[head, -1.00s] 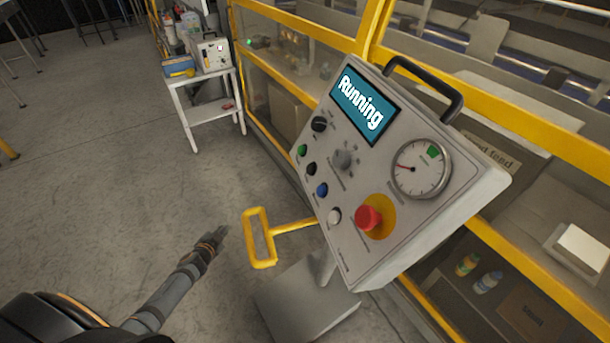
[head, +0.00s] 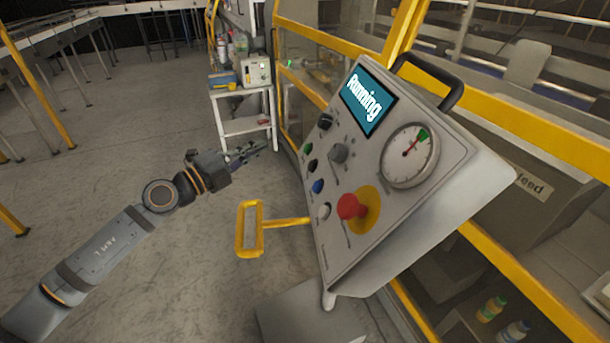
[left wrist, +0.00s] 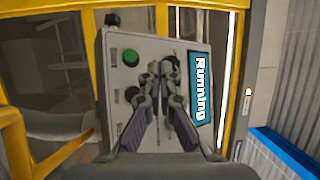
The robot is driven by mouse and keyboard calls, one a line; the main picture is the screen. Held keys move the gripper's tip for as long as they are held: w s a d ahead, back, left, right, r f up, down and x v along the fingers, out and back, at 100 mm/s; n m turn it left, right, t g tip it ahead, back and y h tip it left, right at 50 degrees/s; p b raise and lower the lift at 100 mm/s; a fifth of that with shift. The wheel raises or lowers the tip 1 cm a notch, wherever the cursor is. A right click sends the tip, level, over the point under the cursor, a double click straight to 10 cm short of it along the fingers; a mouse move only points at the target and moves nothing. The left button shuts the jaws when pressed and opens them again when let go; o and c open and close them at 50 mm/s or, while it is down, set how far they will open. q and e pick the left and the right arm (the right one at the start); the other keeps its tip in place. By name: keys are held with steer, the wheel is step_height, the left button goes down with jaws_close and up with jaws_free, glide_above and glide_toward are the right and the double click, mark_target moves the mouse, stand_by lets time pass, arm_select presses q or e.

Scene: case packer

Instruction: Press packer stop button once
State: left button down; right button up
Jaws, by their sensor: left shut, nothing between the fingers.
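The grey control panel (head: 400,215) stands tilted at centre right, its screen (head: 369,100) reading "Running". A row of buttons runs along it: green (head: 308,148), black (head: 313,166), blue (head: 317,186) and white (head: 323,211). A red mushroom button (head: 350,206) sits on a yellow disc. Labels are too small to read. My left gripper (head: 258,147) is shut and empty, left of the panel and apart from it. In the left wrist view its fingertips (left wrist: 165,72) point at the panel face, beside the green button (left wrist: 130,57) and a black button (left wrist: 131,93); the fingers hide part of the panel.
A yellow bar handle (head: 249,230) juts out left of the panel's foot. A dial gauge (head: 408,155) and a black handle (head: 432,80) are on the panel. Yellow machine framing (head: 540,140) stands behind. A white cart (head: 245,125) stands further back.

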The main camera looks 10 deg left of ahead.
mark_target(311, 166)
arm_select(q)
steer(key=shift+s+d+r+m+g, duration=0.15)
steer(key=shift+s+d+r+m, duration=0.2)
steer(key=shift+s+d, duration=0.15)
steer(key=shift+s+d+r+m+g, duration=0.15)
steer(key=shift+s+d+r+m, duration=0.1)
steer(key=shift+s+d+m, duration=0.2)
arm_select(e)
steer(key=shift+w+d+f, duration=0.2)
steer(key=shift+d+f, duration=0.05)
steer(key=shift+d, duration=0.15)
arm_select(q)
steer(key=w+d+f, duration=0.2)
steer(key=d+f, duration=0.2)
steer(key=d, duration=0.3)
steer(key=shift+w+f+p, duration=0.2)
steer(key=shift+w+p, duration=0.1)
steer(key=shift+p, duration=0.05)
arm_select(e)
steer(key=shift+a+r, duration=0.1)
steer(key=shift+r, duration=0.35)
steer(key=shift+a, duration=0.25)
steer(key=shift+r, duration=0.1)
arm_select(q)
steer(key=shift+w+d+f+p, duration=0.2)
steer(key=shift+d+p, duration=0.1)
steer(key=shift+d, duration=0.1)
arm_select(e)
steer(key=shift+d+r, duration=0.15)
steer(key=shift+d, duration=0.05)
